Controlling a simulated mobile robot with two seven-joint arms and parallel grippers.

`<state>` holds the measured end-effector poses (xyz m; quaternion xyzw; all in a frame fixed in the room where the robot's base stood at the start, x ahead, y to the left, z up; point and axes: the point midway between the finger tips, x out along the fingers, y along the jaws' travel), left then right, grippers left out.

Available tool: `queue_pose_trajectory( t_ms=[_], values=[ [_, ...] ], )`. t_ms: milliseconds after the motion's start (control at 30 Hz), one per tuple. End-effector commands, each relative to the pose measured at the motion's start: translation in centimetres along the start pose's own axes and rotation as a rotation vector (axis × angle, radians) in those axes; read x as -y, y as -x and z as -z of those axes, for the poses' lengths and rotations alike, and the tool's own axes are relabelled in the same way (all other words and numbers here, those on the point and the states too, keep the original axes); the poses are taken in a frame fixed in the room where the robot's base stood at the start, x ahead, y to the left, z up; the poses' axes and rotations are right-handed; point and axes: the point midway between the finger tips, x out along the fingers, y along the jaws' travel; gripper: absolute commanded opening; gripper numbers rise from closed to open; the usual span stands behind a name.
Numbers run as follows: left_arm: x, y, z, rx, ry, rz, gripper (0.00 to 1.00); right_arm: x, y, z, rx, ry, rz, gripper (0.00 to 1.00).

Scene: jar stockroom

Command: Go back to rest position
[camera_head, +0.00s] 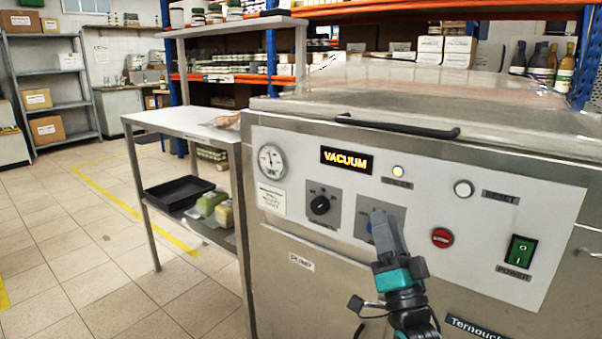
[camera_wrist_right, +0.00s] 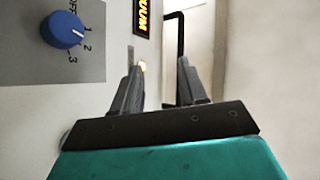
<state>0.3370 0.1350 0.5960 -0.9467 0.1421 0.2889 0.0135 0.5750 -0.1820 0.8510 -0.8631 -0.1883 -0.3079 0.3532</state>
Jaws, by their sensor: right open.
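My right gripper (camera_head: 383,217) is in front of the steel vacuum machine's control panel (camera_head: 480,244). In the head view it covers most of a blue knob on a grey plate. The right wrist view shows its two dark fingers (camera_wrist_right: 160,72) apart with nothing between them. There the blue knob (camera_wrist_right: 62,30) is to the left of the fingers and clear of them, with OFF, 1, 2 and 3 marked around it. Its white pointer mark is toward the 1. My left gripper is in neither view.
A black handle (camera_head: 398,127) juts from the machine's lid above the panel. A black knob (camera_head: 320,205), a red button (camera_head: 442,237) and a green power switch (camera_head: 519,250) flank the gripper. A metal table (camera_head: 180,118) stands left, with open tiled floor (camera_head: 70,220) beyond.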

Motion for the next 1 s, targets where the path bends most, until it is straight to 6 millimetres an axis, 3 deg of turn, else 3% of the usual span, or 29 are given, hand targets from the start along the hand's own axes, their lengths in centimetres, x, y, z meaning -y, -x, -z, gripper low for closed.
queue_pose_trajectory(
  t_ms=[100,300,500,667,1000],
  values=[
    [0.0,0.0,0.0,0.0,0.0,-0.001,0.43,-0.9,6.4,-3.9,0.24,0.128,-0.14,0.42],
    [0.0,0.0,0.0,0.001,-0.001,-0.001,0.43,-0.5,18.0,-8.1,0.675,0.336,-0.292,0.42],
    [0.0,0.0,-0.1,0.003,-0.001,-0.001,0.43,1.4,27.7,-9.0,1.04,0.47,-0.341,0.42],
    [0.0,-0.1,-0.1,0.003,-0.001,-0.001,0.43,3.6,34.2,-8.2,1.294,0.538,-0.338,0.42],
    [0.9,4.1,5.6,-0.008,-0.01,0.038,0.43,5.8,30.7,-3.6,1.302,0.573,-0.365,0.42]
  ],
)
